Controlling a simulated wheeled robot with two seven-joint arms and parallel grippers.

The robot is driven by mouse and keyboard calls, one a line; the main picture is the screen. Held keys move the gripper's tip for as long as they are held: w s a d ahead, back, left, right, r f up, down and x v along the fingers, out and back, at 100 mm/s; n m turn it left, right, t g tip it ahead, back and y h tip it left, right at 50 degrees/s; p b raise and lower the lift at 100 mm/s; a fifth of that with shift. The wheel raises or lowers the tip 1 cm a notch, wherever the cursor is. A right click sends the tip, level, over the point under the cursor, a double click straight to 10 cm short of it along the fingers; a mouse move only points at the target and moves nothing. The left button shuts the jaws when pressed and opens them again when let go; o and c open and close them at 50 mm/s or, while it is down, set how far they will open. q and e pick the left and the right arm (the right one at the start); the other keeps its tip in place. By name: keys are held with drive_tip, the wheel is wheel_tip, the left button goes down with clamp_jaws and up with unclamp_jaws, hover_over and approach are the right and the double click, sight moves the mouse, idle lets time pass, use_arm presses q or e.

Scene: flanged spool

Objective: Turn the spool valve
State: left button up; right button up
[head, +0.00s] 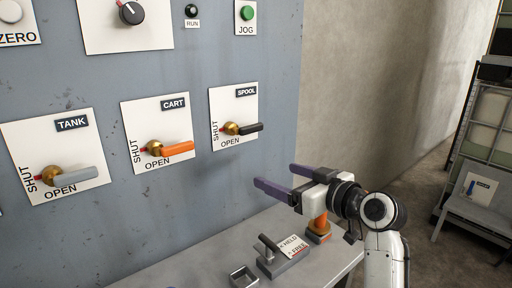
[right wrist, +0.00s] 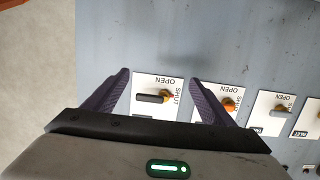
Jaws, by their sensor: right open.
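The spool valve (head: 246,128) is on the grey panel, on a white plate labelled SPOOL. It has a brass body and a black lever lying roughly level, pointing right, above the word OPEN. SHUT is written up the plate's left side. My right gripper (head: 275,176) is open and empty, below and right of the valve and apart from it. In the right wrist view, the spool valve (right wrist: 150,98) appears upside down between the two open fingers (right wrist: 160,77). My left gripper is not in view.
The cart valve (head: 175,149) with an orange lever and the tank valve (head: 78,174) with a grey lever are left of the spool valve. Below is a grey bench (head: 195,272) with a small lever box (head: 272,258) and an orange item (head: 318,228). A rack (head: 485,130) stands far right.

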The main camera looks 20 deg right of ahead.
drive_tip(key=t+y, duration=0.1)
drive_tip(key=t, duration=0.1)
approach(253, 129)
drive_tip(key=p+x, duration=0.1)
drive_tip(key=x, duration=0.7)
drive_tip(key=shift+w+a, duration=0.15)
drive_tip(key=shift+w, duration=0.25)
